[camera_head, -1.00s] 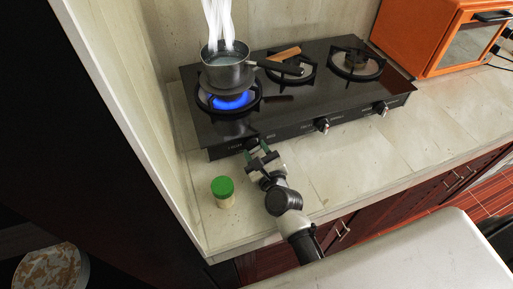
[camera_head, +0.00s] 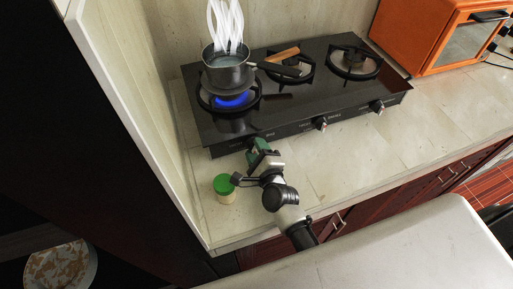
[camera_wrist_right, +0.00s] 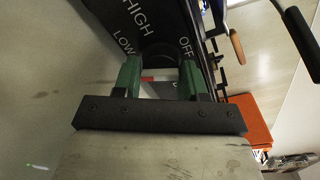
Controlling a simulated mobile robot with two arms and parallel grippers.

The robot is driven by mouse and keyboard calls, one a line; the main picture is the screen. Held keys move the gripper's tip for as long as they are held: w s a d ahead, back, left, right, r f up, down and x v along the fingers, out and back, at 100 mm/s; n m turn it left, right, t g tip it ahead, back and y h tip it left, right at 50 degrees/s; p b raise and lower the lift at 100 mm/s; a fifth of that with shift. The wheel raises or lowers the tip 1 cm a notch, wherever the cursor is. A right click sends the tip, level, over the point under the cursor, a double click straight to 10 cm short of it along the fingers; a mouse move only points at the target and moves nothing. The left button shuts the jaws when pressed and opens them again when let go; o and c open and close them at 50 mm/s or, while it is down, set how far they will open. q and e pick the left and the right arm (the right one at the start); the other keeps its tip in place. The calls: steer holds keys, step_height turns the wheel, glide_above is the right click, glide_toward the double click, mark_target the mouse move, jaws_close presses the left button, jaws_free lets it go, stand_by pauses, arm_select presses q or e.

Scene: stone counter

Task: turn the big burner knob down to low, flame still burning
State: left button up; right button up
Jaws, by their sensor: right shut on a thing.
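The burner knob at the left end of the stove front is held in my right gripper (camera_head: 257,148). The gripper and arm mostly hide this knob in the head view. In the right wrist view, the dark knob (camera_wrist_right: 163,53) sits between the green fingers of my gripper (camera_wrist_right: 160,68), which is shut on it. The labels HIGH, LOW and OFF surround the knob. A blue flame (camera_head: 231,100) burns on the left burner under a steaming pot (camera_head: 228,74). My left gripper is not in view.
A green-lidded jar (camera_head: 224,188) stands close to the left of my right gripper. Two other knobs (camera_head: 320,123) are farther right on the black stove (camera_head: 300,105). An orange oven (camera_head: 435,38) stands at the back right. The counter right of my arm is clear.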

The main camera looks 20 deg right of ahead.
steer(key=shift+r, duration=0.15)
stand_by(0.3)
steer(key=o, duration=0.9)
steer(key=shift+s, duration=0.35)
steer(key=s, duration=0.3)
steer(key=s+b, duration=0.1)
steer(key=s, duration=0.4)
steer(key=shift+s+d+r+b, duration=0.1)
steer(key=shift+s+d+b, duration=0.2)
steer(key=shift+b, duration=0.1)
steer(key=shift+s+r, duration=0.15)
steer(key=shift+s, duration=0.6)
